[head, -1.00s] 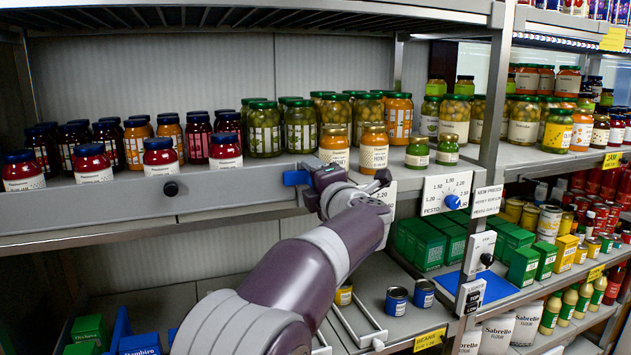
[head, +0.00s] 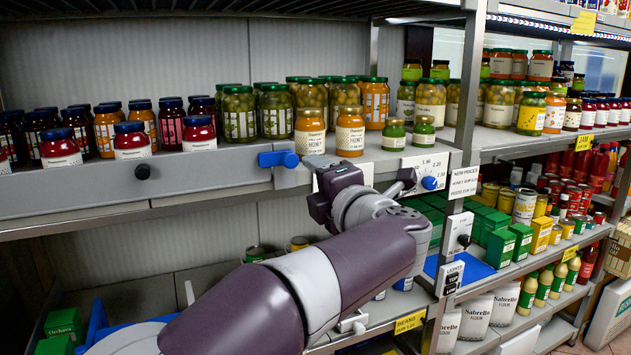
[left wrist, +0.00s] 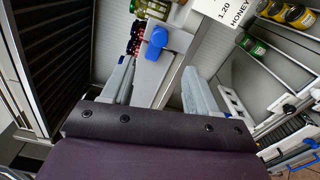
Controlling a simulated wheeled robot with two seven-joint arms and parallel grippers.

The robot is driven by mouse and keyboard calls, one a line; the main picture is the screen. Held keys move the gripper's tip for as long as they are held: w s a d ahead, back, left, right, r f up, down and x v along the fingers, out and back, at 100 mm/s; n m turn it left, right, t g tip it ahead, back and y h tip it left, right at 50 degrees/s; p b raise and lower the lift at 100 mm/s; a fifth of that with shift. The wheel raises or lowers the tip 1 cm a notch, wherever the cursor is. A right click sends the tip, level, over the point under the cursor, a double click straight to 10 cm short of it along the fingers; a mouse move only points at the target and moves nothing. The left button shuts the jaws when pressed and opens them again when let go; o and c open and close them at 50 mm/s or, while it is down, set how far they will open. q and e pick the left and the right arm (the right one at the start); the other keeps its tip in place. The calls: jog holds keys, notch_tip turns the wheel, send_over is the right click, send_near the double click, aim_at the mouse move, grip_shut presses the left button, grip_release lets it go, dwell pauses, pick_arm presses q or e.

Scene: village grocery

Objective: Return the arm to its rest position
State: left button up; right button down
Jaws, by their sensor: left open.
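My left arm (head: 300,275) comes in from the bottom left of the head view, bends at the right and reaches back to the shelf front. My left gripper (head: 326,188) is in front of the shelf edge, just right of and below a blue handle (head: 278,159). Its fingertips are hard to make out there. In the left wrist view the gripper (left wrist: 158,70) has its two grey fingers wide apart with nothing held between them. The blue handle (left wrist: 170,38) shows beyond the fingers there. My right gripper is not in view.
Jars stand along the upper shelf, with honey jars (head: 350,130) close above my gripper. A dial with a blue knob (head: 430,183) and a shelf post (head: 468,120) are to the right. Cans and green boxes (head: 500,245) fill lower shelves. Open space lies in front of the shelves.

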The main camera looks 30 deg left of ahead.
pick_arm(q)
jog(key=shift+w, duration=0.15)
jog(key=w+d+f+m+t+h, duration=0.1)
jog(key=w+d+m+t+h, duration=0.4)
jog(key=m, duration=0.3)
jog(key=d+f+m+g+h+p, duration=0.2)
jog(key=d+f+m+h+p, duration=0.1)
jog(key=d+f+m+h, duration=0.9)
jog(key=s+a+f+m+g+y+p, duration=0.1)
jog(key=s+a+f+m+g+p, duration=0.15)
jog(key=s+f+m+g, duration=0.8)
jog(key=s+a+f+g+y+p, duration=0.1)
jog(key=s+a+f+p, duration=0.1)
jog(key=s, duration=0.5)
jog(key=s+a+f+g+y+p, duration=0.1)
jog(key=s+a+f+g+p, duration=0.1)
jog(key=s+a+f, duration=0.3)
jog(key=s+f, duration=0.1)
jog(key=s, duration=0.1)
jog(key=shift+s, duration=0.3)
